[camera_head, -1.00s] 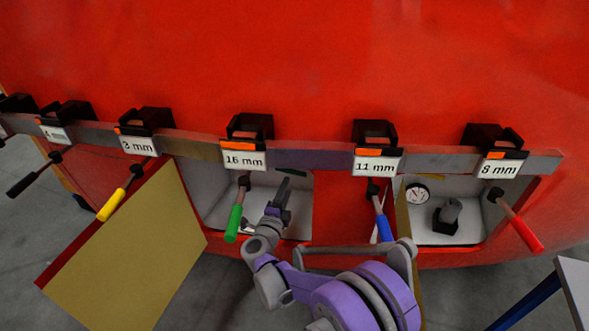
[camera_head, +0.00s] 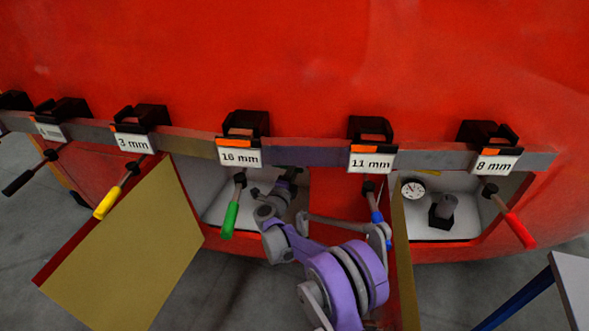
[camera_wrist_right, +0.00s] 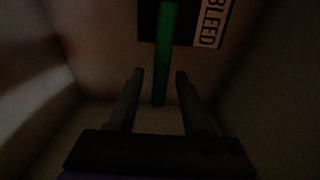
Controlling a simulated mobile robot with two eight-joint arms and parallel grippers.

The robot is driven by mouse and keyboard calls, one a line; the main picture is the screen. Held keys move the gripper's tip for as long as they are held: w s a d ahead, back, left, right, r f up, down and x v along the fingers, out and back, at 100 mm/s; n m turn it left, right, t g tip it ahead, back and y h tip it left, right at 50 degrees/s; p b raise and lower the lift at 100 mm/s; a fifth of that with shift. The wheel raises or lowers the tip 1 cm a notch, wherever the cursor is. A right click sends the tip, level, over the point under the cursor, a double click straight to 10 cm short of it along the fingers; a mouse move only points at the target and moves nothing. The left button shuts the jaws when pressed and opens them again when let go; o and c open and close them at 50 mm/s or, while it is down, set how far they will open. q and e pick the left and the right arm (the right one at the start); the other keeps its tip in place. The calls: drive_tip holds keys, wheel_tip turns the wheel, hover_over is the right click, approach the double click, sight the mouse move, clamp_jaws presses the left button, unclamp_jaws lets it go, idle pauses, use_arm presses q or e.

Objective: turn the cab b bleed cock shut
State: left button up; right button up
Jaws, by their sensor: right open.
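The bleed cock's green handle (camera_wrist_right: 163,50) shows in the right wrist view, hanging down from a black plate (camera_wrist_right: 190,22). A white label reading "BLEED" (camera_wrist_right: 211,22) is turned sideways on that plate. My right gripper (camera_wrist_right: 159,75) is open, one finger to each side of the handle's lower part in the picture. I cannot tell whether the handle is between the fingers in depth or touches them. In the head view my right gripper (camera_head: 291,174) reaches into the left open compartment (camera_head: 213,185), and the cock is not clear there. My left gripper is not in view.
A rail (camera_head: 295,152) carries several labelled holders with coloured-handled tools. The green-handled tool (camera_head: 231,216) hangs just left of my right arm. Open door panels (camera_head: 125,250) flank the compartments. The right compartment holds a gauge (camera_head: 413,188) and a dark fitting (camera_head: 444,208).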

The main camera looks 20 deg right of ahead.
clamp_jaws()
idle(0.3)
idle(1.2)
